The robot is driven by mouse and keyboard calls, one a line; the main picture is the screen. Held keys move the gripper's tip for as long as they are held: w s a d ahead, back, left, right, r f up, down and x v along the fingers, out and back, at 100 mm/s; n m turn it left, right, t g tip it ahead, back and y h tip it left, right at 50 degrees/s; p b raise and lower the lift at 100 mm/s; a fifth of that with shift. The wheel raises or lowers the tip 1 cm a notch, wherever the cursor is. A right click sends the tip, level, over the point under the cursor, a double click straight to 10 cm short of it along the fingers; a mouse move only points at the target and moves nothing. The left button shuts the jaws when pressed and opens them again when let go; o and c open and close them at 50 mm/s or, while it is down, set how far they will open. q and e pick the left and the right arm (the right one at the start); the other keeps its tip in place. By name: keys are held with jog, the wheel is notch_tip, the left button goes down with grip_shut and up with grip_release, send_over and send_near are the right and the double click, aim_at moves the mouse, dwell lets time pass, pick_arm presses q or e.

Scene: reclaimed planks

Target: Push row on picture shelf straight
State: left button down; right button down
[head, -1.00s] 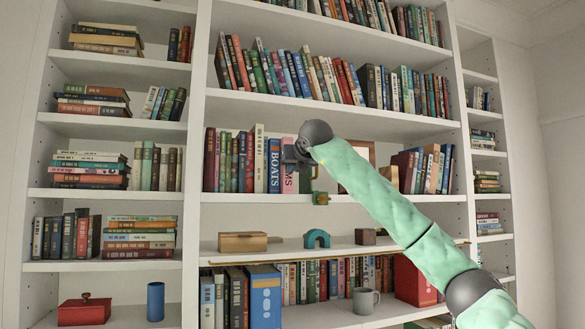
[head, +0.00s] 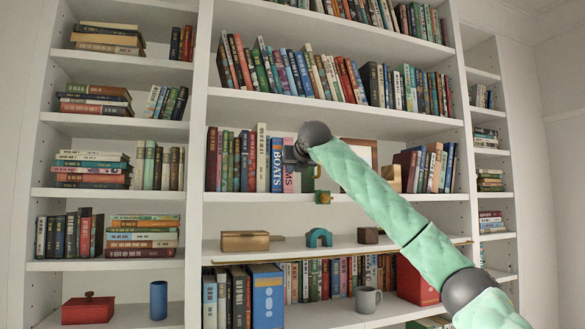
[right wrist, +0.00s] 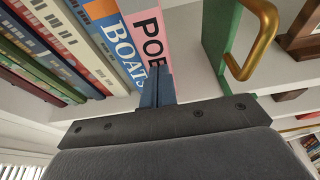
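A row of upright books (head: 230,160) stands on the middle shelf. Its right end has a blue-and-white BOATS book (head: 276,165) and a pink book (head: 291,182), partly hidden by my gripper. My right gripper (head: 296,155) is in front of these two spines. In the right wrist view its fingers (right wrist: 157,85) are together, with nothing visible between them. They overlap the lower spine of the pink book (right wrist: 147,30); I cannot tell whether they touch it. A green upright piece (right wrist: 221,35) with a brass handle (right wrist: 258,40) stands to the right. My left gripper is not in view.
The shelf board (head: 400,198) has a clear stretch right of the green piece. A frame (head: 360,152) and more books (head: 430,168) stand farther right. Below are a wooden box (head: 244,241), a teal arch (head: 319,237) and a grey mug (head: 367,299).

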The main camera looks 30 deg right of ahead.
jog(key=shift+w+d, duration=0.2)
jog(key=shift+w, duration=0.4)
jog(key=shift+f, duration=0.1)
jog(key=s+b, duration=0.1)
jog(key=s, duration=0.1)
jog(key=s+a+b, duration=0.1)
jog(key=s, duration=0.1)
jog(key=shift+b, duration=0.3)
jog(key=shift+w, duration=0.1)
dwell(0.5)
